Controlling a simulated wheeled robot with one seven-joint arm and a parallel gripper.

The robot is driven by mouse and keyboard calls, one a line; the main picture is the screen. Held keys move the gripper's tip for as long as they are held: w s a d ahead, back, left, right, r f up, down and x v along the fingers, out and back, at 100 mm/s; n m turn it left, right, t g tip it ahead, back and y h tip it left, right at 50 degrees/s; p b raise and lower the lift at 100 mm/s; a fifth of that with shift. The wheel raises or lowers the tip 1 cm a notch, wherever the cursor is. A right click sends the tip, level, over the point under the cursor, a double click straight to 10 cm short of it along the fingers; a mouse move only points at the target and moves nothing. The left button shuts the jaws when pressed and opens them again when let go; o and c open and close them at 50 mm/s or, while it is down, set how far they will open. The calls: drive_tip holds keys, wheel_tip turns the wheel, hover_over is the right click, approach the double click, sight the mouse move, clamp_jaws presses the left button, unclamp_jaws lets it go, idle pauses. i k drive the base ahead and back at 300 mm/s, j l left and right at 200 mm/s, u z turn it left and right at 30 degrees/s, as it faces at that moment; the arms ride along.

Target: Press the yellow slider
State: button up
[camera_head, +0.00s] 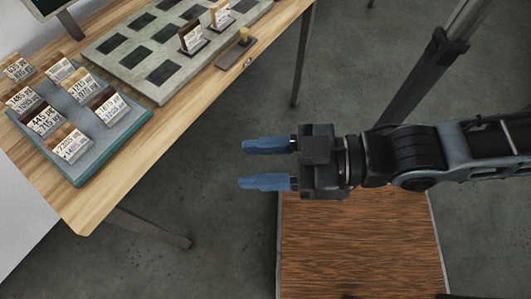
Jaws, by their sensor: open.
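The yellow slider (244,34) is a small yellow knob on a dark narrow base (232,55) near the right edge of the wooden table (180,124). My gripper (243,164) is open and empty, with blue fingers pointing left. In the picture it is well below the slider, off the table's edge over the floor, and apart from it. Nothing hides the slider.
A grey panel (106,47) with dark squares holds two upright labelled samples. A teal-edged tray (83,169) holds several labelled samples at the left. A dark screen (47,5) stands at the back. The floor between gripper and table is clear.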

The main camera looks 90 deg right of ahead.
sight(244, 32)
drive_tip(key=z, duration=1.25)
